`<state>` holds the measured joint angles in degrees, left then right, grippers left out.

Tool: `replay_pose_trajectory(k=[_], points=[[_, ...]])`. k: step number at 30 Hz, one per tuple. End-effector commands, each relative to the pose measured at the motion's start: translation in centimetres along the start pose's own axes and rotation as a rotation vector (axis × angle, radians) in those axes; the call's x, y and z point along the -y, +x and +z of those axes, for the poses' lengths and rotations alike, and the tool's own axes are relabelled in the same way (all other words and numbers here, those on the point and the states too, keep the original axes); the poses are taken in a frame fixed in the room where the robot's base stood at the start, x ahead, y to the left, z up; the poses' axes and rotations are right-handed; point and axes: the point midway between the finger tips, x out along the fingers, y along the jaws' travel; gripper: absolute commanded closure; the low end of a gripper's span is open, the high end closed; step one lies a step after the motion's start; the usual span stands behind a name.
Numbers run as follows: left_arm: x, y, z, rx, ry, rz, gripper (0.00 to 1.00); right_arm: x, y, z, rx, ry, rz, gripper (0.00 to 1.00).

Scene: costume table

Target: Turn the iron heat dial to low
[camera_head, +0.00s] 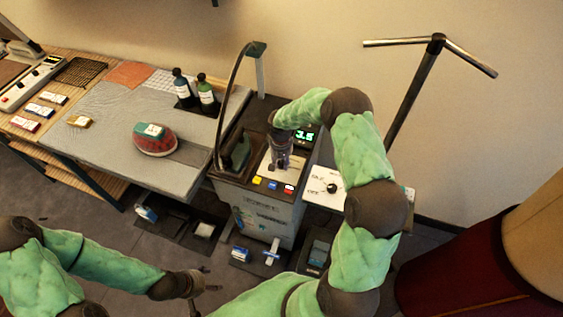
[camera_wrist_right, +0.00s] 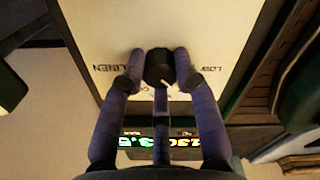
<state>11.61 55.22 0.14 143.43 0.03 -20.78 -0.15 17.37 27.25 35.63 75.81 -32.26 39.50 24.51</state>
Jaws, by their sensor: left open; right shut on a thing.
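The black heat dial (camera_wrist_right: 157,69) sits on a pale panel (camera_wrist_right: 210,30) in the right wrist view. Inverted lettering reads LINEN on its left and LOW on its right. The dial's white pointer mark slants toward the picture's lower right. My right gripper (camera_wrist_right: 159,60) is shut on the dial, with a finger on each side. In the head view my right gripper (camera_head: 281,150) reaches down onto the ironing station (camera_head: 262,215) and hides the dial. A dark green iron (camera_head: 236,153) rests at the station's left. My left gripper (camera_head: 197,284) is open and low, away from the station.
A lit green display (camera_head: 304,135) stands behind the dial. Coloured buttons (camera_head: 273,185) line the station's front. A white plate with a black knob (camera_head: 332,187) is at right. The grey board (camera_head: 105,130) holds a red-and-teal cushion (camera_head: 154,140) and two bottles (camera_head: 207,95).

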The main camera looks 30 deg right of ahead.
Motion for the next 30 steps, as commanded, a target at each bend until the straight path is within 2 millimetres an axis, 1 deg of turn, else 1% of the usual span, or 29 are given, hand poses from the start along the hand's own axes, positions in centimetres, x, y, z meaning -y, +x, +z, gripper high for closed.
replay_pose_trajectory(k=[1,8,21,30], points=[[0.04,0.10,0.00,0.000,0.000,0.000,0.34,0.04,0.19,0.26,0.007,-0.016,0.001,1.00],[0.19,0.52,-0.01,0.000,0.000,0.000,0.34,0.01,0.26,0.33,0.007,-0.151,0.000,1.00],[0.35,0.97,-0.03,0.000,0.000,0.000,0.34,-0.08,0.29,0.43,0.005,-0.496,-0.001,1.00],[0.36,1.01,-0.04,0.000,0.000,0.000,0.34,-0.14,0.31,0.47,0.005,-0.643,-0.002,1.00]])
